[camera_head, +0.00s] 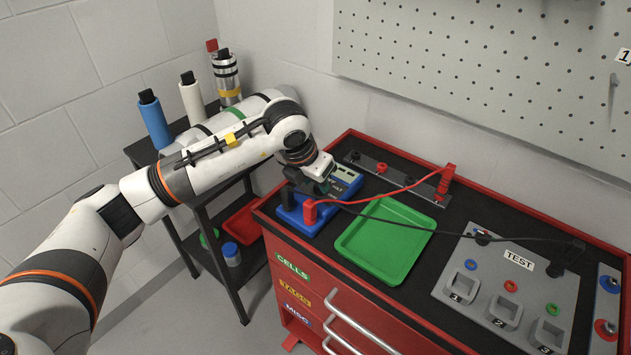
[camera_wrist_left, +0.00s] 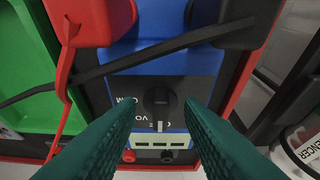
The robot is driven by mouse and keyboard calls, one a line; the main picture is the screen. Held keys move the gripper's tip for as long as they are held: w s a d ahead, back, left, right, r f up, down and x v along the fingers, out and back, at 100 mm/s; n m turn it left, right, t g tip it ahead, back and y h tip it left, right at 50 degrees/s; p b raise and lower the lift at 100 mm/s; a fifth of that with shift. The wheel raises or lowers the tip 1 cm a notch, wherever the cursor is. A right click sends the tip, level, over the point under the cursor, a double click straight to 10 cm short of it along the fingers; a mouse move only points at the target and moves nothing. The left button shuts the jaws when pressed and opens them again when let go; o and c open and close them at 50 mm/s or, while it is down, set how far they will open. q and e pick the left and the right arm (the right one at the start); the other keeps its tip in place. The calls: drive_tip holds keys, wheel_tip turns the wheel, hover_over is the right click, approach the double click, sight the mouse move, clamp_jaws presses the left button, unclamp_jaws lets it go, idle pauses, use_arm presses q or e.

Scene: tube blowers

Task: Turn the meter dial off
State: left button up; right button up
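The blue meter (camera_head: 345,184) stands on the black top of the red cabinet, with a red plug (camera_head: 310,211) and a black plug (camera_head: 288,194) in its near end. In the left wrist view, its black round dial (camera_wrist_left: 160,101) has a white pointer mark toward the pale display (camera_wrist_left: 160,141). My left gripper (camera_wrist_left: 160,107) is open, its dark green fingers on either side of the dial with gaps on both sides; contact is not visible. In the head view, my left gripper (camera_head: 322,186) is over the meter and hides the dial. My right gripper is not in view.
A green tray (camera_head: 386,240) lies right of the meter. Red and black leads cross above it to a red clip (camera_head: 446,181) and a black clip (camera_head: 570,256). A grey TEST panel (camera_head: 515,290) is at right. A side cart (camera_head: 215,190) with bottles stands behind my left arm.

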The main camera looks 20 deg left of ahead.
use_arm(q)
drive_tip(key=v, duration=1)
drive_tip(key=shift+s+r+b, duration=0.2)
drive_tip(key=shift+r+b, duration=0.15)
